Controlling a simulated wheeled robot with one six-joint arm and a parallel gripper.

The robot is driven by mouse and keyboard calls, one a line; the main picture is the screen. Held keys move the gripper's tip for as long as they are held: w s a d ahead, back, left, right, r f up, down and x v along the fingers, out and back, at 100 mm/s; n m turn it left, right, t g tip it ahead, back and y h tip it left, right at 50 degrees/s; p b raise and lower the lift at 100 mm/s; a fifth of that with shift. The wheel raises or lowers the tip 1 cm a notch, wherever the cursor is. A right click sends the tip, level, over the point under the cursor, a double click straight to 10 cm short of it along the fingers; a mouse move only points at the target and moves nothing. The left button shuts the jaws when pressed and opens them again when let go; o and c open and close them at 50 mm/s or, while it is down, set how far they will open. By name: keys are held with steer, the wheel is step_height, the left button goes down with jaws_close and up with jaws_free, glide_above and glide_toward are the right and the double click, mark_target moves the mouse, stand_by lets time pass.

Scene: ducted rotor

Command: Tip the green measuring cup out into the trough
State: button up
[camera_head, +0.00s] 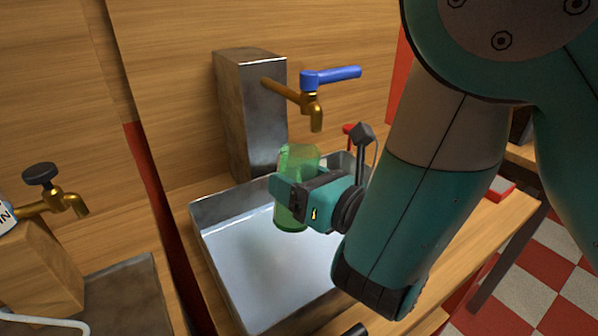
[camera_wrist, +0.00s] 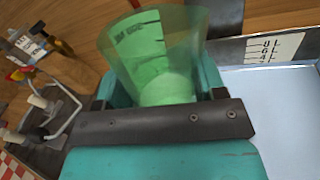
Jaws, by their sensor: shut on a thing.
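The green measuring cup (camera_head: 293,217) is see-through, with dark markings on its side in the wrist view (camera_wrist: 150,50). My gripper (camera_head: 290,190) is shut on it and holds it over the trough (camera_head: 235,282). In the head view the cup looks about upright. The trough is a shallow metal basin with a pale, shiny inside. Its bright inside also shows at the right of the wrist view (camera_wrist: 285,115). I see a paler area low inside the cup, but cannot tell what the cup contains.
A metal post (camera_head: 250,110) with a brass tap (camera_head: 315,112) and blue lever stands behind the trough, above and close to the cup. Another brass tap (camera_head: 70,200) is at the left. A level scale (camera_wrist: 270,50) marks the trough's wall.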

steer(key=m+p, duration=0.1)
steer(key=r+m+p, duration=0.1)
steer(key=s+m+p, duration=0.1)
steer(key=p, duration=0.1)
steer(key=shift+a+r+g, duration=0.2)
steer(key=shift+a+g, duration=0.1)
steer(key=m+p, duration=0.2)
steer(key=m, duration=0.1)
steer(key=shift+s+a+f+p, duration=0.1)
steer(key=shift+f+p, duration=0.15)
steer(key=shift+p, duration=0.1)
steer(key=f+m+g+p, duration=0.1)
steer(key=m+p, duration=0.2)
steer(key=shift+f, duration=0.35)
steer(key=shift+p, duration=0.3)
steer(key=shift+f+m+p, duration=0.1)
steer(key=shift+m+p, duration=0.35)
steer(key=shift+m, duration=0.05)
steer(key=shift+f, duration=0.2)
steer(key=shift+d+m+g+p, duration=0.2)
steer(key=shift+m+g+p, duration=0.1)
steer(key=shift+p, duration=0.15)
stand_by(4.2)
steer(key=shift+w+f+m+p, duration=0.2)
steer(key=shift+f+m+p, duration=0.4)
steer(key=shift+p, duration=0.1)
